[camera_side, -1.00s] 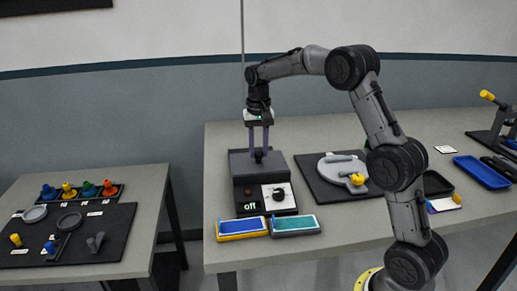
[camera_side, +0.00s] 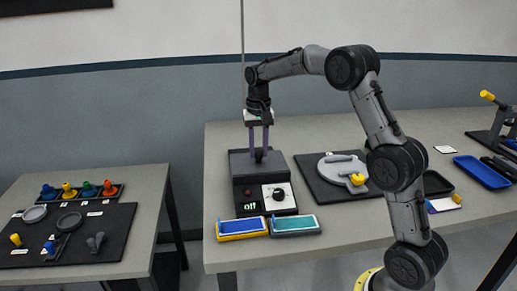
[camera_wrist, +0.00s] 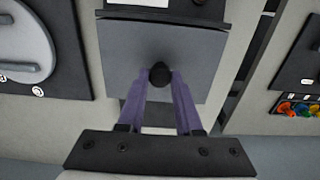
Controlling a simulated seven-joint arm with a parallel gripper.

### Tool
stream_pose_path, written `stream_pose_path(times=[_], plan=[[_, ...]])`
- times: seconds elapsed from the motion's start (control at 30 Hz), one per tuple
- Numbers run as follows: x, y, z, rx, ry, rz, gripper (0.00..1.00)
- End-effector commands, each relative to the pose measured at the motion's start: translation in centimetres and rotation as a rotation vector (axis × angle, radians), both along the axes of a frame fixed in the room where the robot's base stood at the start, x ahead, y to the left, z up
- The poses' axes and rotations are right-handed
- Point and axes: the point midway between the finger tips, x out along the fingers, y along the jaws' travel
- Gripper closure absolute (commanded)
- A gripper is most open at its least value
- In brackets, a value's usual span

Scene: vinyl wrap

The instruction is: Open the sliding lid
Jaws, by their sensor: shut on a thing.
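The sliding lid is a flat grey plate (camera_wrist: 200,52) on top of a dark box (camera_side: 241,198). A black round knob (camera_wrist: 160,73) stands up from the lid, and it shows in the side view (camera_side: 258,154). My gripper (camera_side: 259,150) points straight down over the lid. Its two purple fingers, also in the wrist view (camera_wrist: 160,82), are shut on the knob, one on each side. The box front has a display (camera_side: 250,206) that reads "off" and a white panel with a black dial (camera_side: 278,194).
A blue tray (camera_side: 240,228) and a teal tray (camera_side: 294,224) lie in front of the box. A dark board with a grey disc (camera_side: 342,167) and yellow knob is to the right. Bare table lies behind the box. A separate table with coloured pegs (camera_side: 88,188) is at left.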

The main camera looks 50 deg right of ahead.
Motion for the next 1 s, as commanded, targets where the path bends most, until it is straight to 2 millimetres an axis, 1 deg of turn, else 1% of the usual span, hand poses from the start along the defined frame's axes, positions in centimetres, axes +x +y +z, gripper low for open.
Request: stream_pose_path(times=[0.17,0.27,0.7,1.0], plan=[[0.1,0.0,0.1,-0.001,-0.002,0.0,1.0],[0.5,-0.5,0.1,-0.001,-0.002,-0.001,1.0],[5.4,-5.2,0.1,-0.002,-0.006,-0.002,1.0],[7.8,-7.6,0.2,-0.002,-0.008,0.0,1.0]])
